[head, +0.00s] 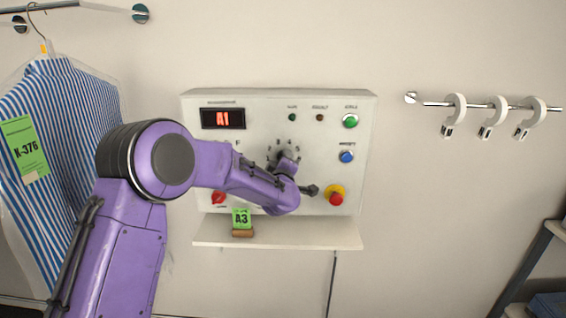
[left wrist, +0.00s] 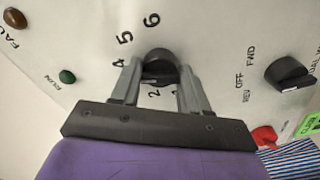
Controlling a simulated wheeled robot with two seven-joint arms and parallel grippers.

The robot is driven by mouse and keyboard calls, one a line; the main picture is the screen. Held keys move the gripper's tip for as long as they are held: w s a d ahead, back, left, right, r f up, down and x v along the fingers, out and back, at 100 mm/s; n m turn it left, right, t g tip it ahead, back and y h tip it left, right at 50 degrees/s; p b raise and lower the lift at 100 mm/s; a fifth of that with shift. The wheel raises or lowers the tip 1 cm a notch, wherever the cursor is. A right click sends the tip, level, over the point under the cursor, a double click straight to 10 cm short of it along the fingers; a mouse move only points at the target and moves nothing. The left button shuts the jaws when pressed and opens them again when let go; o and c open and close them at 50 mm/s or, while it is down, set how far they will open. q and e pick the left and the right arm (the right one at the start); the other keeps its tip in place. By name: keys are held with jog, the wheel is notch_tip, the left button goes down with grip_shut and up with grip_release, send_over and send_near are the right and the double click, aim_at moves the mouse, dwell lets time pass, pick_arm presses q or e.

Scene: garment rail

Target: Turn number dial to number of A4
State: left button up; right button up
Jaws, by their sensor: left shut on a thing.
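The black number dial (left wrist: 158,62) sits on the white control panel (head: 262,98), with printed numbers around it, among them 2, 4, 5 and 6. My left gripper (left wrist: 158,88) has one finger on each side of the dial and is shut on it. In the head view my purple left arm reaches across the panel and the gripper (head: 287,157) partly covers the dial. The red display (head: 222,118) reads A1. The green card (head: 241,217) on the shelf reads A3. My right gripper is not in view.
A black knob (left wrist: 291,73) marked REV, OFF, FWD is near the dial. Green (head: 350,121), blue (head: 347,156) and red (head: 336,198) buttons line the panel's right side. A striped shirt (head: 62,120) hangs left; a rail (head: 480,104) with white hooks is at right.

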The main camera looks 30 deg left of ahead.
pick_arm(q)
jog(key=shift+f, duration=0.1)
jog(key=o, duration=1)
jog(key=shift+d, duration=0.1)
jog(key=shift+s, duration=0.1)
jog(key=b+v, duration=0.3)
jog(key=v, duration=0.7)
jog(key=shift+s+d+b, duration=0.1)
jog(key=shift+d+b, duration=0.1)
jog(key=shift+b, duration=0.2)
